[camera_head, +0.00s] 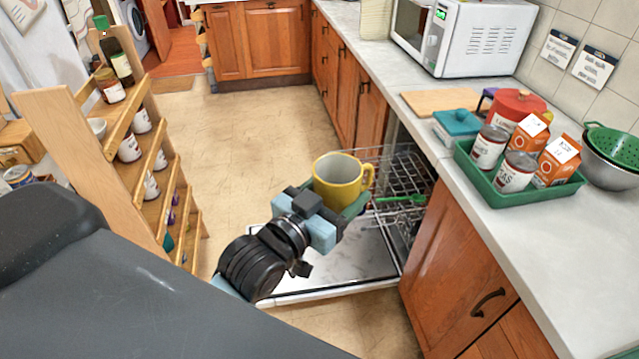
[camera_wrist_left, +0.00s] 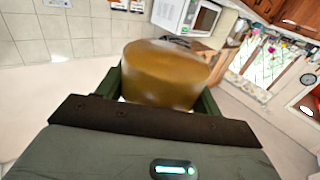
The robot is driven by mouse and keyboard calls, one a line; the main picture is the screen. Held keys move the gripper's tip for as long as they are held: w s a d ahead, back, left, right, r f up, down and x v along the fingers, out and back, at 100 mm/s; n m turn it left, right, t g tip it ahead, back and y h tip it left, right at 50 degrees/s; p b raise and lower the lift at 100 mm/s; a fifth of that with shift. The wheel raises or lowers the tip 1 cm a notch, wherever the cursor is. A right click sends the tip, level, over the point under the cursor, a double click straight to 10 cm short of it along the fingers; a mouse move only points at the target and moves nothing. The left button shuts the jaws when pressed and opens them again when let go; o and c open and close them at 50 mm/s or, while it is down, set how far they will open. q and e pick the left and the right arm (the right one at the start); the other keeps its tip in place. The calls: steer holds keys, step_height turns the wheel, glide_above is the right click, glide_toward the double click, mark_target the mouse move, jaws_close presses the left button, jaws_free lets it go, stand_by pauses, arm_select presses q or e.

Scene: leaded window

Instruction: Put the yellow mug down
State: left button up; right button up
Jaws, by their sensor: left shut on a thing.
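The yellow mug (camera_head: 338,182) is upright, with a pale inside and its handle to the right in the head view. My left gripper (camera_head: 341,203) is shut on it and holds it in the air in front of the open dishwasher (camera_head: 345,268). In the left wrist view the mug (camera_wrist_left: 165,75) sits between the two green fingers of my left gripper (camera_wrist_left: 160,90). The mug's lower part is partly hidden by the gripper in the head view. My right gripper is not in view.
The dishwasher's wire rack (camera_head: 405,180) is pulled out beside the mug. The counter (camera_head: 480,215) at right holds a green tray (camera_head: 497,196) of cans and cartons, a colander (camera_head: 612,150) and a microwave (camera_head: 470,40). A wooden shelf (camera_head: 75,130) stands at left.

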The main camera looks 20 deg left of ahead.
arm_select(q)
steer(key=d+r+m+g+h, duration=0.3)
steer(key=d+m+h, duration=0.2)
steer(key=d+h, duration=0.2)
steer(key=shift+d+g, duration=0.3)
steer(key=shift+d, duration=0.85)
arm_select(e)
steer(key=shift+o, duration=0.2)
